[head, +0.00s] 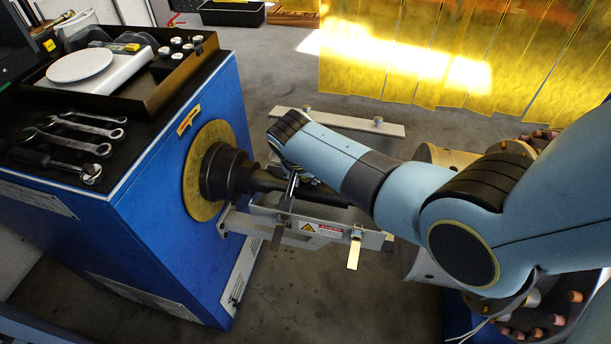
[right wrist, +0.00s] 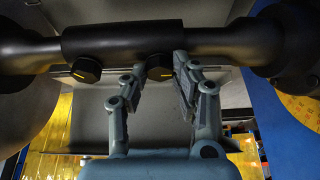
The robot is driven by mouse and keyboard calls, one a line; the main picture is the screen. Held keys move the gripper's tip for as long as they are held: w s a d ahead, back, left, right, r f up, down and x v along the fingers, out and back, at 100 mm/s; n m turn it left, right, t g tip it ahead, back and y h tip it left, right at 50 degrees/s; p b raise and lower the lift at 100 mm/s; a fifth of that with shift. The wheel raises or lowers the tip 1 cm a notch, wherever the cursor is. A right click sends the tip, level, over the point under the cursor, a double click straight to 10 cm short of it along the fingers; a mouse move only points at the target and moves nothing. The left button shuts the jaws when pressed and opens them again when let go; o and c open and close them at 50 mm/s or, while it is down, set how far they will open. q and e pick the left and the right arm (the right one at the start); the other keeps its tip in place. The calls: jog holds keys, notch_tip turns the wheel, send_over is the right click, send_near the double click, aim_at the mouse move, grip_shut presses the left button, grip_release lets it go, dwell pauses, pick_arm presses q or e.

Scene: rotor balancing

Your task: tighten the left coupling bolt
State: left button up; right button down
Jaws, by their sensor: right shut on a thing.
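The dark shaft coupling (right wrist: 120,40) spans the top of the right wrist view, with two black knob-like bolts under it. The bolt nearer the blue machine is the left coupling bolt (right wrist: 160,67); the other bolt (right wrist: 86,69) is to its left in that view. My right gripper (right wrist: 161,78) has its fingers on either side of the left coupling bolt and is shut on it. In the head view my right gripper (head: 291,186) is at the shaft beside the chuck, and my arm hides most of the coupling. My left gripper is not in view.
The blue machine (head: 180,185) with its black chuck (head: 228,171) stands at the left. Wrenches (head: 75,130) and a white scale (head: 85,68) lie on its top. A metal bracket (head: 330,232) with a warning label lies below the shaft. Yellow curtains (head: 440,60) hang behind.

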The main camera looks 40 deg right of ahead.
dwell(0.5)
jog(key=c, duration=1)
grip_release()
jog(key=shift+c, duration=0.2)
jog(key=shift+r, duration=0.1)
jog(key=v, duration=1.1)
jog(key=shift+a+r, duration=0.15)
jog(key=shift+r, duration=0.2)
jog(key=shift+s, duration=0.2)
